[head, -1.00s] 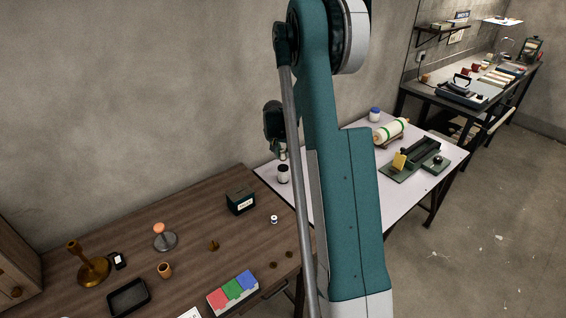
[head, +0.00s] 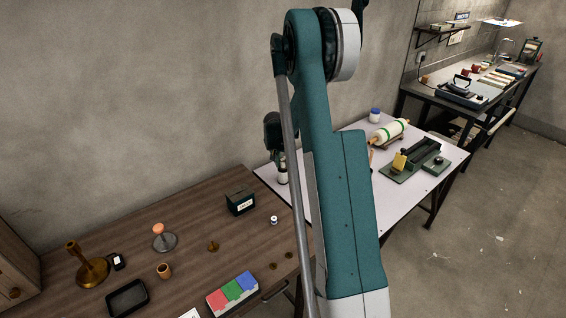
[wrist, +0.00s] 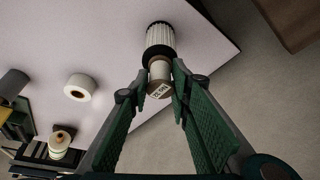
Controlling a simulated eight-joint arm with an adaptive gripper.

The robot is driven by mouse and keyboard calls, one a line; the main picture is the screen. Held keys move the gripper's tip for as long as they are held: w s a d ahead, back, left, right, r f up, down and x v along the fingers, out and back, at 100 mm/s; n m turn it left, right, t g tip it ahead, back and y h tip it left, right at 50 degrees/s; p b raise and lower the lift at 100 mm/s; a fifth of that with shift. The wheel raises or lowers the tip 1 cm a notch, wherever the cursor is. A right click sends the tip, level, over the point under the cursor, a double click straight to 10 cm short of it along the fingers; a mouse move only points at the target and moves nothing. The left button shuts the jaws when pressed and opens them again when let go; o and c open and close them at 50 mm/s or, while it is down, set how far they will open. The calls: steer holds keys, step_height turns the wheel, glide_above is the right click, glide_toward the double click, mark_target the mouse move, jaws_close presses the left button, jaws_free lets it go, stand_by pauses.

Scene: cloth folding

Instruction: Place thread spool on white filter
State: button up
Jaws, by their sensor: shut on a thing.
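The thread spool (wrist: 159,72) is pale with a brown end that carries a white label. It shows in the wrist view between the two green fingers of my gripper (wrist: 160,84), which is shut on it. The white filter (wrist: 160,41), pleated with black end caps, stands on the white table just beyond the spool. The spool overlaps the filter's near cap in the wrist view; I cannot tell if they touch. In the head view my gripper (head: 281,158) is right above the filter (head: 283,177), and the spool is too small to make out.
The white table (head: 438,150) also bears a blue-lidded jar (head: 375,115), a white roll with green bands (head: 389,131) and a green device (head: 413,160). The brown table (head: 130,250) to the left holds a dark box (head: 240,204) and several small items. The filter stands near the table's edge.

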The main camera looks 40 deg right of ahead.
steer(key=shift+f, duration=0.1)
steer(key=o, duration=0.8)
steer(key=p+v, duration=0.1)
steer(key=v, duration=1.1)
steer(key=shift+r, duration=0.3)
stand_by(0.5)
